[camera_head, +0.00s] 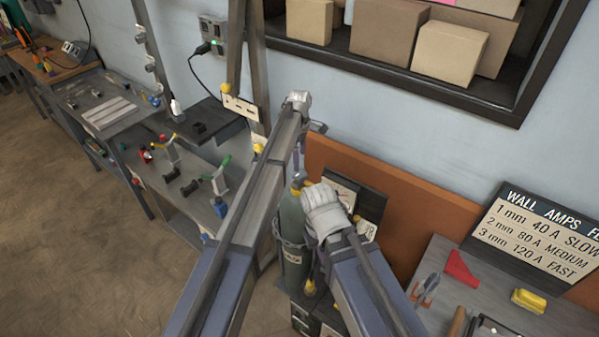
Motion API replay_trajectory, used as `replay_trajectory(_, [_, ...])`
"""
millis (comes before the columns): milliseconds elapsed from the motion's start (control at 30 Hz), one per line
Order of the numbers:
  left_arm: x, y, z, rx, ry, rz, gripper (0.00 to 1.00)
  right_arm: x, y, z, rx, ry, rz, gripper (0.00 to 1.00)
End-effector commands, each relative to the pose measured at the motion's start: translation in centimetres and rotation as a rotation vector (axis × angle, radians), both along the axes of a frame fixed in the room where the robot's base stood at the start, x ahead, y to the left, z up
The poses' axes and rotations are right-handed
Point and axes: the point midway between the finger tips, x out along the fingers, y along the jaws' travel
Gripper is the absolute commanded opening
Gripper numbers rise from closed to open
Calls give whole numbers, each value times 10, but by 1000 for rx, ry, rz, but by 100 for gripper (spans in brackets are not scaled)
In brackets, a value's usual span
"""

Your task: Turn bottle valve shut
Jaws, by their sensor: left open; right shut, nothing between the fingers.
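The gas bottle (291,222), a dark grey-green cylinder, stands upright right of the grey bench. Its valve (298,187) is at the top, small and partly covered by my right wrist. My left gripper (298,168) hangs down from the end of my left arm, open, just above the bottle's top. My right gripper (306,186) is shut and empty beside the valve, its fingers mostly hidden by the pale wrist. I cannot tell whether either gripper touches the valve.
An orange-brown panel (420,222) stands behind the bottle. A bench (570,320) at right holds a red wedge (460,269), a yellow block (528,301) and pliers (424,289). A grey welding bench (200,150) with clamps is at left. Floor is free at lower left.

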Motion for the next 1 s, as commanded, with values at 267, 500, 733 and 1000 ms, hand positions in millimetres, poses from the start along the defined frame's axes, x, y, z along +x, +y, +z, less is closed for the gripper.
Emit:
replay_trajectory(267, [0,0,-36,0,0,-1,100,0,0,-36,0,0,-1,0])
replay_trajectory(500, [0,0,-64,0,0,-1,100,0,0,-64,0,0,-2,0])
replay_trajectory(733, [0,0,-71,0,0,-1,100,0,0,-71,0,0,-2,0])
replay_trajectory(1000, [0,0,-70,0,0,-1,92,0,0,-70,0,0,-2,0])
